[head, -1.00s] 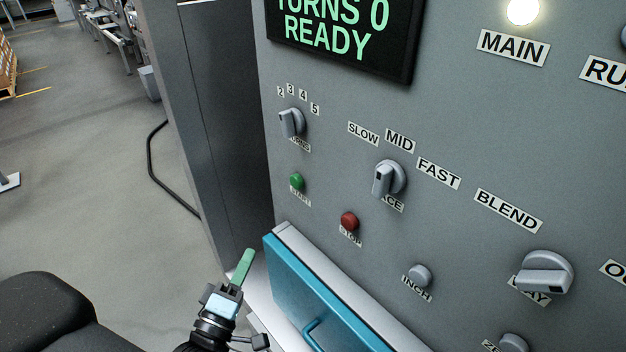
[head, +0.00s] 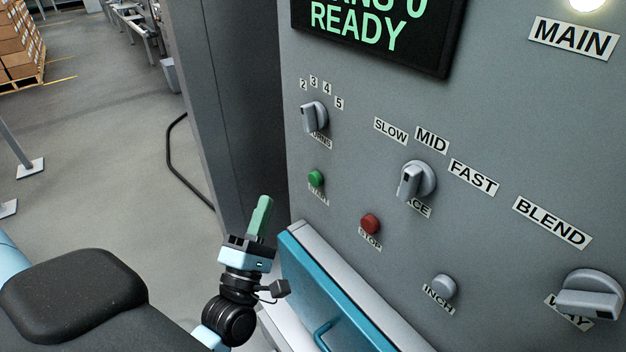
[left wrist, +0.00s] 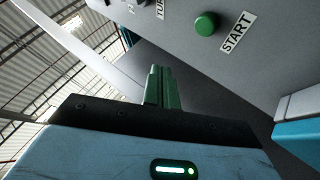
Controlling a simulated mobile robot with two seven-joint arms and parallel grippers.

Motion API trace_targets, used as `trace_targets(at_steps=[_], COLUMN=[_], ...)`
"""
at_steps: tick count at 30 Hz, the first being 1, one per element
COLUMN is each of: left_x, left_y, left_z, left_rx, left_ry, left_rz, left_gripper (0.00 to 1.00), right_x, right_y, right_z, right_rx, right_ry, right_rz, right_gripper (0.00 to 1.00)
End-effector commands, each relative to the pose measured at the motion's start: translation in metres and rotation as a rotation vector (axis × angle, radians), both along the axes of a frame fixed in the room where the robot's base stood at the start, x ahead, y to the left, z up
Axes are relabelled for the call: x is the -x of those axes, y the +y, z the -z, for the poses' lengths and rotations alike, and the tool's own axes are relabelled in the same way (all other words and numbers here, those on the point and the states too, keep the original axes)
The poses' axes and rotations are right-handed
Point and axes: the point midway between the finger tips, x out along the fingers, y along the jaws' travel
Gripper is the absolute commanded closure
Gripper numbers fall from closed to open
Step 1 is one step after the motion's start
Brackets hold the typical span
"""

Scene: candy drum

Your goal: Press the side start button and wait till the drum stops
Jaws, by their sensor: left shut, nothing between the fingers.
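The green start button (head: 316,178) sits on the grey panel above its START label. It also shows in the left wrist view (left wrist: 206,24), at the top right of centre and a little beyond my fingertips. My left gripper (head: 264,203) is shut and empty, its green fingers together and pointing up beside the panel's left edge. The fingers also show in the left wrist view (left wrist: 160,72), apart from the button. The display (head: 375,25) reads READY, with its upper line partly cut off. The drum and my right gripper are not in view.
A red stop button (head: 370,223), a turns knob (head: 314,117), a pace knob (head: 416,181) and an inch button (head: 443,286) are on the same panel. A blue drawer-like front (head: 318,290) with a handle juts out below. A black cable (head: 178,165) lies on the floor at left.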

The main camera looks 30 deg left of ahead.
Motion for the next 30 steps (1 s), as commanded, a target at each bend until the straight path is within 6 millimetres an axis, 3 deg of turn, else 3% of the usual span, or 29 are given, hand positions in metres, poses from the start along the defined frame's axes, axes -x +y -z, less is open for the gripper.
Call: trace_targets(at_steps=[15,30], left_x=[-0.057,-0.07], left_y=[-0.024,-0.03], left_z=[0.001,0.0], left_rx=[0.0,-0.001], left_ry=[0.0,0.001], left_rz=[0.0,0.0], left_gripper=[1.0,1.0], right_x=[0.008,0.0], right_y=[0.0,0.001], right_z=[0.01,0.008], right_rx=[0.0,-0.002], right_ry=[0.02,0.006], right_rz=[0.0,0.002], right_gripper=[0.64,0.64])
